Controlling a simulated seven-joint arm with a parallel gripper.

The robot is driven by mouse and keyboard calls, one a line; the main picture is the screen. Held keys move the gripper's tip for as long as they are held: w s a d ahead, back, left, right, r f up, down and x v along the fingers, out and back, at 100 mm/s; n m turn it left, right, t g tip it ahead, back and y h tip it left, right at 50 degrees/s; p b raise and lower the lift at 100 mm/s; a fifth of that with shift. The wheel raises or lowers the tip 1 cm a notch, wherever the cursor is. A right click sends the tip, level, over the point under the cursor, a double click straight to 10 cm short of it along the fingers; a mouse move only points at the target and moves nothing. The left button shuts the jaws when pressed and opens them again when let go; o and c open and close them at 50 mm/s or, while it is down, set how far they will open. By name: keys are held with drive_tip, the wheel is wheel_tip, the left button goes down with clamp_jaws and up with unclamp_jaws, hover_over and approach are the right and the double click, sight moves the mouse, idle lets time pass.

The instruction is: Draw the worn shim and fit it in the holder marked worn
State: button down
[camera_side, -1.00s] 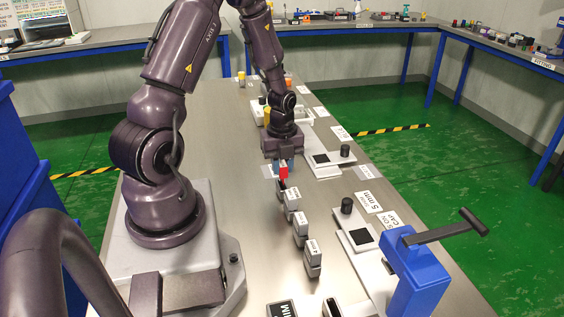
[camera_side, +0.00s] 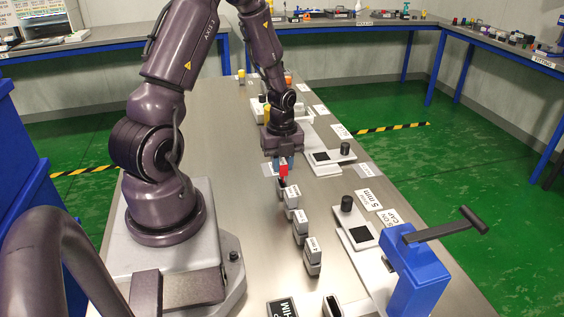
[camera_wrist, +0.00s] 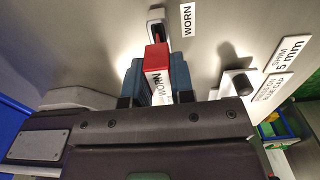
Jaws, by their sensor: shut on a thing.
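My gripper (camera_wrist: 160,85) is shut on the worn shim (camera_wrist: 157,58), a block with a red top and a white face marked WORN. In the side view my gripper (camera_side: 283,160) points down and the red part of the shim (camera_side: 283,171) shows just below the fingers. The holder marked worn (camera_wrist: 157,17) is a pale piece with a dark slot and a bit of red in it, beside a WORN label (camera_wrist: 187,20) in the wrist view. The shim is close to this holder; whether they touch cannot be told.
Several grey labelled blocks (camera_side: 301,224) stand in a row toward the front. Pale fixtures with black knobs (camera_side: 347,203) line the right side, near a blue stand with a lever (camera_side: 418,270). Bare metal table lies between the row and my base.

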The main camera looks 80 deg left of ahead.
sight(282, 172)
drive_tip(key=shift+f, duration=1.7)
drive_tip(key=c, duration=0.9)
unclamp_jaws()
drive_tip(key=shift+r, duration=0.1)
wheel_tip(282, 172, up, 13)
drive_tip(key=shift+f, duration=0.1)
